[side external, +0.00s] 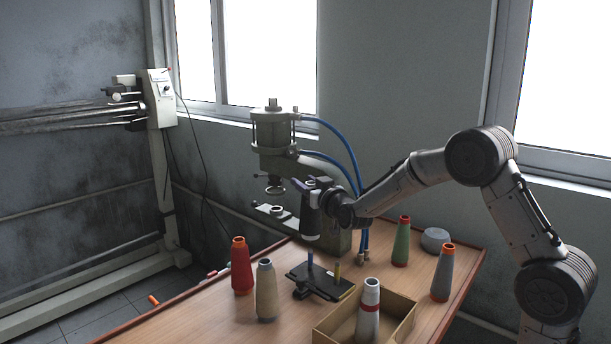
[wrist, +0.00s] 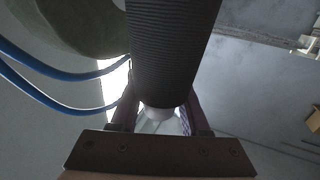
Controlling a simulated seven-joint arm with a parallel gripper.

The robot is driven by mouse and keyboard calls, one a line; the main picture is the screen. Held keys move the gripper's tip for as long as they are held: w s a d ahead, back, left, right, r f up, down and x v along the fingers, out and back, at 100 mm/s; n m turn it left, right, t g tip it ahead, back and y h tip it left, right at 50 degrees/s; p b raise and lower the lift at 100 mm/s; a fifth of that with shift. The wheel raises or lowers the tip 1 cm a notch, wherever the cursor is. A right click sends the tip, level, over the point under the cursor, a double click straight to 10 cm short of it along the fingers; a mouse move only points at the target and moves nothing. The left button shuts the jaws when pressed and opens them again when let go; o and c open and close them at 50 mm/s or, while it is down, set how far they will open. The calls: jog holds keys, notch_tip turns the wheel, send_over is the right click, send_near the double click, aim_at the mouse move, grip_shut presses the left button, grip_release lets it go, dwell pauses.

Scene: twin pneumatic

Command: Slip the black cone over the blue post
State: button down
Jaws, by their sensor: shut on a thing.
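The black cone (side external: 311,222) hangs from my gripper (side external: 318,192) in the side view, roughly upright and above the black stand (side external: 330,287). In the wrist view the cone (wrist: 172,50) is a dark ribbed body between the fingers of my gripper (wrist: 160,112), which is shut on it. The blue post (side external: 310,259) stands on the left part of the stand. The cone's lower end appears a little above the post and apart from it; exact alignment cannot be told. The wrist view does not show the post.
A yellow post (side external: 337,272) stands beside the blue one. Red (side external: 241,268), beige (side external: 265,292), green (side external: 401,244) and grey (side external: 442,275) cones stand around. A white-and-red cone (side external: 368,312) stands in an open box (side external: 404,318). A pneumatic press (side external: 276,132) with blue hoses rises behind.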

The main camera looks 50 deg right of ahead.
aim_at(315, 228)
jog(key=shift+f, duration=1.25)
notch_tip(315, 228, down, 8)
dwell(4.0)
jog(key=shift+c, duration=1.5)
grip_release()
jog(key=shift+f, duration=0.1)
jog(key=v, duration=0.2)
jog(key=shift+s+a, duration=0.15)
jog(key=shift+s, duration=0.15)
notch_tip(315, 228, up, 7)
jog(key=shift+s, duration=0.15)
